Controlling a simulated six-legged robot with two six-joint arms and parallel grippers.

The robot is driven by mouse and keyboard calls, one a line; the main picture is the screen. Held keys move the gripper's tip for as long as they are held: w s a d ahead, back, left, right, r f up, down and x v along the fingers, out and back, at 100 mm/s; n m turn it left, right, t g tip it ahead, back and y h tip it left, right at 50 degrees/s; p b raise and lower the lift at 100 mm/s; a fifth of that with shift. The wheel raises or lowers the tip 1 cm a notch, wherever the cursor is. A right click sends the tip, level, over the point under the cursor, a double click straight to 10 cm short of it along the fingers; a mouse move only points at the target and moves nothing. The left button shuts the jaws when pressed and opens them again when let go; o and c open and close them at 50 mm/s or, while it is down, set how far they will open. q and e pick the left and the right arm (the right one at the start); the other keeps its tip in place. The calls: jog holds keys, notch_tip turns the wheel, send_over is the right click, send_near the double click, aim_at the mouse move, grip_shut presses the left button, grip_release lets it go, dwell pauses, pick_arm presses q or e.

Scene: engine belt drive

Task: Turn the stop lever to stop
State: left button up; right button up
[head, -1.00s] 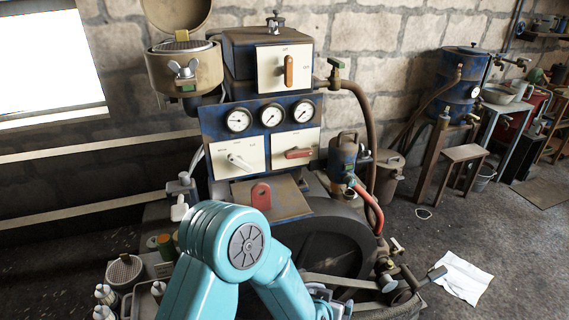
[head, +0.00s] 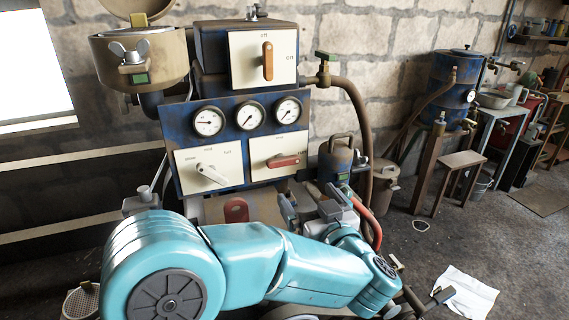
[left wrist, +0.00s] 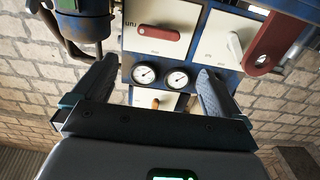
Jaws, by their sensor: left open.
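The red stop lever (head: 284,161) lies about level on the lower right white panel (head: 258,172) under the gauges. In the left wrist view the red lever (left wrist: 160,33) shows upside down, beside a label reading "run". My left gripper (head: 312,207) is open and empty, in front of and below that panel, with its fingers pointing up toward it. In the left wrist view its two fingers (left wrist: 155,88) stand wide apart, with the gauges between them and the lever beyond, apart from both. My right gripper is not in view.
A white lever (head: 211,174) sits on the lower left panel and an orange lever (head: 267,61) on the top panel. A red plate (head: 236,210) stands below the panels. A blue canister (head: 336,160) and a brown hose (head: 361,130) stand close on the right.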

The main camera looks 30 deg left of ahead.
aim_at(285, 164)
pick_arm(q)
jog(key=x, duration=1.4)
jog(key=shift+w+a+f, duration=0.1)
jog(key=shift+w+a, duration=0.05)
jog(key=shift+w, duration=0.15)
jog(key=c, duration=0.8)
jog(key=shift+o, duration=0.2)
